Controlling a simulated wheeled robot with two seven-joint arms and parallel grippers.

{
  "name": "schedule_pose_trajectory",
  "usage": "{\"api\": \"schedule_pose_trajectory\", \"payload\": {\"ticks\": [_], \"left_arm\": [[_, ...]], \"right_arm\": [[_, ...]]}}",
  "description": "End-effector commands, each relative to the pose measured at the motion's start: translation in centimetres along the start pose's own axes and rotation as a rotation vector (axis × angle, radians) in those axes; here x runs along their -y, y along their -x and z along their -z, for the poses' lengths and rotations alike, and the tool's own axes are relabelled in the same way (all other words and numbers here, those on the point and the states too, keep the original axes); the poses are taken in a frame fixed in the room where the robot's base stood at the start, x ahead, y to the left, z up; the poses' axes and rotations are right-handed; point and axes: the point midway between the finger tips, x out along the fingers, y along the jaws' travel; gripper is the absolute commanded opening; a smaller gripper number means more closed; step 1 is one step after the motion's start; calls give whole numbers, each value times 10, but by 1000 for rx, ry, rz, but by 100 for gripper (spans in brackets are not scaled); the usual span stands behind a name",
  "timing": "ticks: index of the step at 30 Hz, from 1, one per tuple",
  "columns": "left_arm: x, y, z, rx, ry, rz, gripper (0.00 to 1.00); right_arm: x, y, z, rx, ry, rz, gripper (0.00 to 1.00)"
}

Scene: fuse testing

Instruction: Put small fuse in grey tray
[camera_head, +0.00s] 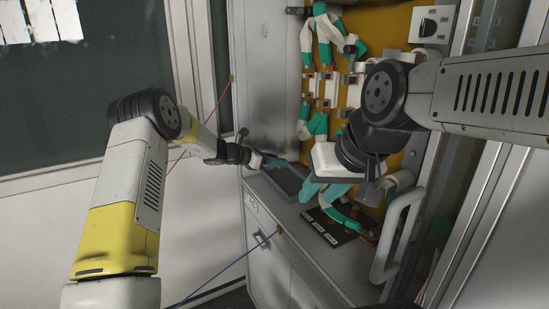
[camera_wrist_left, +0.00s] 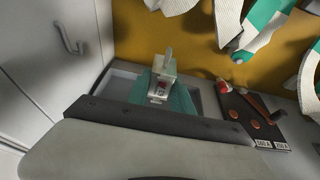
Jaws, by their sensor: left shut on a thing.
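The grey tray (camera_wrist_left: 117,84) lies below and around the fingers there, partly hidden by the gripper. In the head view my left gripper (camera_head: 272,161) is at the tray's far left edge, and the grey tray (camera_head: 288,182) sits on the cabinet top. The fuse is too small to make out in the head view. My right gripper (camera_head: 309,189) has a teal finger near the tray's right side; its opening is unclear.
A black board (camera_head: 330,228) with labels lies right of the tray; in the left wrist view the board (camera_wrist_left: 240,108) carries a red part and copper-coloured discs. A yellow panel with teal-and-white parts stands behind. A white handle (camera_head: 392,235) stands at the right.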

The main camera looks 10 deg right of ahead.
Motion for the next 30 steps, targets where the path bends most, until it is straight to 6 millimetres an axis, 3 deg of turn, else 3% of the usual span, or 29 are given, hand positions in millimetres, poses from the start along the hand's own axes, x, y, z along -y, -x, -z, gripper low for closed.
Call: {"api": "schedule_pose_trajectory", "payload": {"ticks": [3,7,21,30], "left_arm": [[-1,-10,-12,-1,1,-4,0],[-2,-14,-11,-1,3,-5,0],[-1,-30,36,-1,4,-4,0],[-1,-36,51,-1,2,-4,0]], "right_arm": [[0,0,0,0,0,0,38],[0,0,0,0,0,0,38],[0,0,0,0,0,0,38],[0,0,0,0,0,0,38]]}}
